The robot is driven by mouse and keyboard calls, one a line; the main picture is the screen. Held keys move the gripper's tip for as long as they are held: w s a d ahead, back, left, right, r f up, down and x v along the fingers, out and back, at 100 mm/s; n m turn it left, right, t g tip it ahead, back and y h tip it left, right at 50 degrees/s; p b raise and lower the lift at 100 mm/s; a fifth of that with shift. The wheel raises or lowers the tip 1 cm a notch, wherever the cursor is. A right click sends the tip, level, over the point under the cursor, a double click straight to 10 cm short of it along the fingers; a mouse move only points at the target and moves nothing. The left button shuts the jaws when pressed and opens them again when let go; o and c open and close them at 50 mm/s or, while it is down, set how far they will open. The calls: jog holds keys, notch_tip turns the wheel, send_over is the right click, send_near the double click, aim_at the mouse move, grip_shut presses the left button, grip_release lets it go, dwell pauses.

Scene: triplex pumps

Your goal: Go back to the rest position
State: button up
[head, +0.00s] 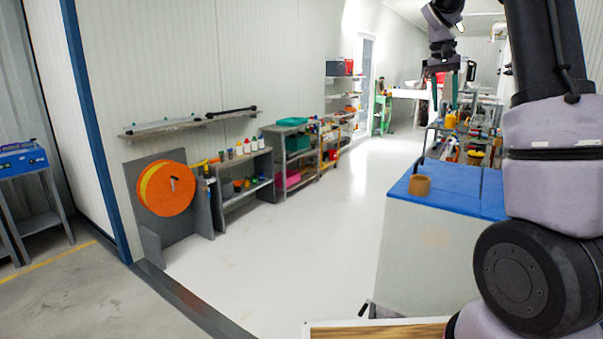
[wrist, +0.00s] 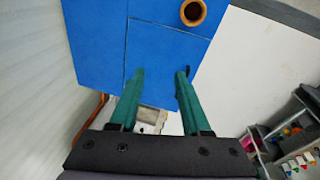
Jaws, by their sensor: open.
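My gripper (head: 445,96) hangs high in the head view, up and to the right of centre, with its fingers pointing down. In the wrist view its two green fingers (wrist: 160,74) are apart with nothing between them. Below it is a blue-topped cabinet (head: 460,198), whose blue top (wrist: 100,40) also fills the upper part of the wrist view. A small brown round cup (head: 420,185) stands on that top near its left edge. The cup shows in the wrist view (wrist: 193,12) beyond the fingertips, apart from them.
An orange reel (head: 166,188) stands against the left wall under a wall shelf (head: 190,123). Grey shelves (head: 245,180) with bottles and bins line that wall. A cluttered rack (head: 465,140) stands behind the cabinet. The white floor (head: 310,225) between is clear.

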jog(key=s+a+r+t+y, duration=0.2)
jog(key=s+a, duration=0.2)
jog(key=s, duration=0.4)
jog(key=s+a+r+t+y, duration=0.1)
jog(key=s+a+r+t, duration=0.15)
jog(key=s+a, duration=0.4)
jog(key=s+a+f+t, duration=0.1)
jog(key=s+a, duration=0.1)
jog(key=s, duration=0.5)
jog(key=s+a+f+n+t+y, duration=0.1)
jog(key=s+a+f, duration=0.1)
jog(key=s, duration=0.5)
jog(key=shift+s+a+f, duration=0.2)
jog(key=shift+a+f, duration=0.1)
jog(key=shift+a, duration=0.1)
